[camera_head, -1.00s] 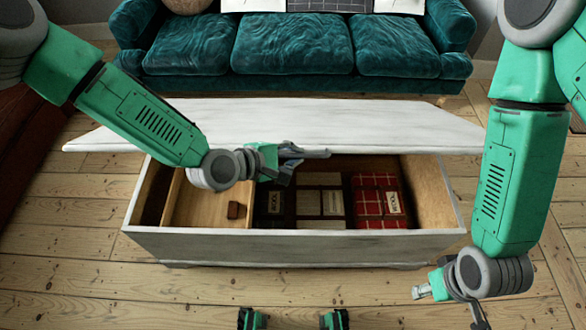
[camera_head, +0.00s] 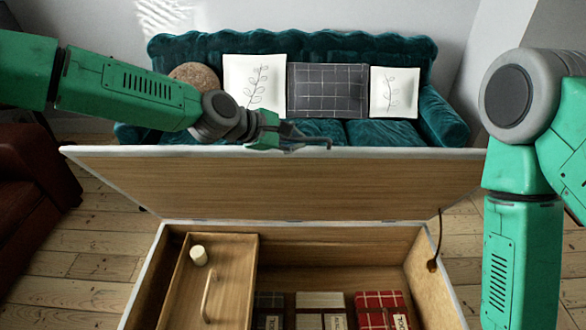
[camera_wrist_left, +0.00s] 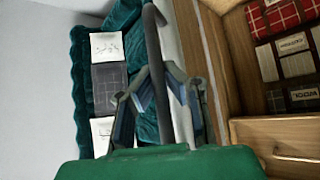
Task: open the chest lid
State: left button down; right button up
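The chest (camera_head: 443,285) stands in front of me with its lid (camera_head: 350,188) raised and its wooden inner face towards me. The lid is hinged along the chest's far edge. My left gripper (camera_head: 310,140) is at the lid's top edge, left of its middle. In the left wrist view the gripper (camera_wrist_left: 165,75) has its fingers by the edge of the lid (camera_wrist_left: 205,55). The lid hides part of the fingers in the head view, and I cannot tell how tightly they close. My right arm hangs at the right; its gripper is outside the view.
Inside the chest are a wooden tray (camera_head: 230,285) with a small pale cylinder (camera_head: 198,256) and several folded blankets, one red plaid (camera_head: 375,312). A teal sofa (camera_head: 440,115) with cushions stands behind the lid. A brown-red seat (camera_head: 35,180) is at the left.

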pick_arm(q)
jog(key=w+r+b, duration=0.1)
jog(key=w+r, duration=0.3)
jog(key=w, duration=0.7)
jog(key=shift+w+d+r, duration=0.35)
jog(key=shift+d, duration=0.05)
pick_arm(e)
jog(key=shift+w+f, duration=0.55)
jog(key=shift+f, duration=0.15)
pick_arm(q)
jog(key=c, duration=1.6)
grip_release()
jog(key=shift+s+a+f, duration=0.1)
jog(key=shift+a+f, duration=0.15)
jog(key=shift+f, duration=0.05)
pick_arm(e)
jog(key=shift+s+d, duration=0.2)
